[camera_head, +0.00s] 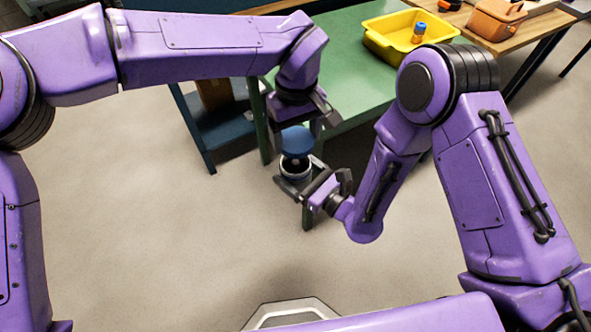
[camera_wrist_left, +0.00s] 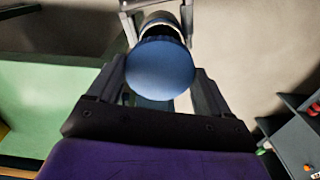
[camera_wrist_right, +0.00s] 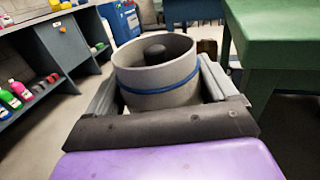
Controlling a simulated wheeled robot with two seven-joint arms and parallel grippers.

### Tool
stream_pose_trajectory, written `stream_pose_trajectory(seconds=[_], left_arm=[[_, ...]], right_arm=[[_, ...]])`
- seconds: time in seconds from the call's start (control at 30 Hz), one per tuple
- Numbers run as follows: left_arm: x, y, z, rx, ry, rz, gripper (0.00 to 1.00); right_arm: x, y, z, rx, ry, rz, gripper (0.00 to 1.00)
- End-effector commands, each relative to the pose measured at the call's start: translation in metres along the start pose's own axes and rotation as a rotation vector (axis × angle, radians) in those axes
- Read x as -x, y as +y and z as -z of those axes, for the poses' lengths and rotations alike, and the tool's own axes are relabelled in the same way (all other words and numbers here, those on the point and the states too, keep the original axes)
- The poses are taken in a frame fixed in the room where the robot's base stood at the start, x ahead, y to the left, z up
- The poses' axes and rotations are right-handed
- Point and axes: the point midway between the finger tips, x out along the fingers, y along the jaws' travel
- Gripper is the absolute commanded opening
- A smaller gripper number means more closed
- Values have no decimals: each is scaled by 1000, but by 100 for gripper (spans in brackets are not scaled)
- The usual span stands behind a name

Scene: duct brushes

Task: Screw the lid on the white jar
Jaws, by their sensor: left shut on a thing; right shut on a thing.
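The blue round lid (camera_head: 297,141) is held by my left gripper (camera_head: 296,128), with its flat face toward the camera in the left wrist view (camera_wrist_left: 160,68). The pale grey-white jar (camera_head: 295,171) is held by my right gripper (camera_head: 295,186), its mouth upward. In the right wrist view the jar (camera_wrist_right: 158,88) has a blue band and an open top, with a dark rounded thing inside. The lid is above the jar in the head view, apart from its rim. In the left wrist view the lid hides part of the jar (camera_wrist_left: 162,20).
The green table (camera_head: 350,75) stands just behind the grippers, with a yellow bin (camera_head: 395,38) holding an orange bottle with a blue cap (camera_head: 419,33). A dark blue shelf unit (camera_head: 215,125) is left of the table. Open floor lies in front.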

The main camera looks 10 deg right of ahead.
Motion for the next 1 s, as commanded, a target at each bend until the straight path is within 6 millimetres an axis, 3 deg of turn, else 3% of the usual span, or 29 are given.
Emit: stream_pose_trajectory(seconds=[0.43, 0.8, 1.0], left_arm=[[-2, -3, 0, 75, -1, 3, 51], [-36, -3, 0, 72, -1, 4, 51], [-41, -3, 0, 74, -1, 3, 51]], right_arm=[[0, 0, 0, 0, -1, 0, 31], [0, 0, 0, 0, -1, 0, 31], [0, 0, 0, 0, -1, 0, 31]])
